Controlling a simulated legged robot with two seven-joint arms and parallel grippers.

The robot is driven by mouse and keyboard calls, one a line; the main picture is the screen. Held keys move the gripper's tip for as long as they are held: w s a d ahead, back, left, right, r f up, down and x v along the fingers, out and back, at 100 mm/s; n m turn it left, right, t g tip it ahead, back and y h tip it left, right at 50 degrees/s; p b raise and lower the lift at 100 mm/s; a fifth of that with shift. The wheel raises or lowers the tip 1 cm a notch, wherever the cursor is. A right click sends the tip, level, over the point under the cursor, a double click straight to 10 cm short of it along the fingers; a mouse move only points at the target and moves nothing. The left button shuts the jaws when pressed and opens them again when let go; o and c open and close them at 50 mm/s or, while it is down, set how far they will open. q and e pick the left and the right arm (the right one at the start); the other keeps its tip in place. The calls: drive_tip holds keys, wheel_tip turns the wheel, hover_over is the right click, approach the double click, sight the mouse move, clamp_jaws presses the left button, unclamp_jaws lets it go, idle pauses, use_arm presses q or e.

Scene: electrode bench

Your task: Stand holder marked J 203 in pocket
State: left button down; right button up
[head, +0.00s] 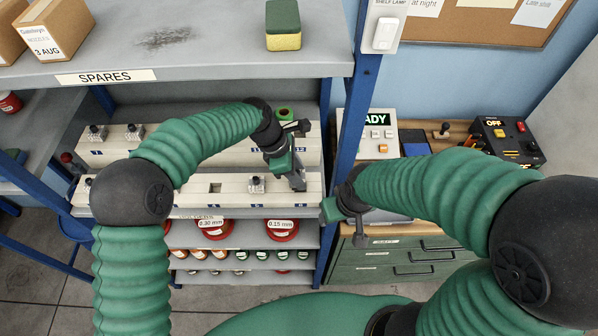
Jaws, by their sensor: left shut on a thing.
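Two pale racks with numbered pockets stand on the shelf, the front rack (150,203) and the rear rack (185,137). Small dark-and-silver holders stand in them: one in the front rack (257,184) and two at the rear rack's left, one of them here (97,132). A dark square pocket (215,187) in the front rack is empty. My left gripper (297,180) is over the front rack's right end, shut on a holder that is mostly hidden. No J 203 mark is legible. My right gripper (345,210) is right of the rack by the blue post; its jaw opening is unclear.
The blue post (352,130) stands between the shelf and the bench with the control boxes (505,140). The upper shelf (200,40) overhangs the racks and carries a sponge (284,38). Red spools (281,229) sit on the shelf below.

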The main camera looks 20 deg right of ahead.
use_arm(q)
drive_tip(key=shift+d, duration=0.1)
use_arm(e)
drive_tip(key=shift+d, duration=0.1)
use_arm(q)
drive_tip(key=shift+w+d, duration=0.1)
drive_tip(key=shift+d, duration=0.2)
drive_tip(key=shift+d+p, duration=0.2)
drive_tip(key=shift+p, duration=0.1)
use_arm(e)
drive_tip(key=shift+w+d+r, duration=0.1)
drive_tip(key=shift+d+r, duration=0.1)
drive_tip(key=shift+d, duration=0.05)
use_arm(q)
drive_tip(key=shift+s+a, duration=0.1)
drive_tip(key=shift+s, duration=0.1)
use_arm(e)
drive_tip(key=shift+a, duration=0.2)
use_arm(q)
drive_tip(key=shift+f, duration=0.3)
use_arm(e)
drive_tip(key=shift+d+f, duration=0.15)
use_arm(q)
drive_tip(key=shift+f+b, duration=0.6)
drive_tip(key=shift+f, duration=0.55)
use_arm(e)
drive_tip(key=shift+f, duration=0.45)
use_arm(q)
drive_tip(key=c, duration=0.8)
unclamp_jaws()
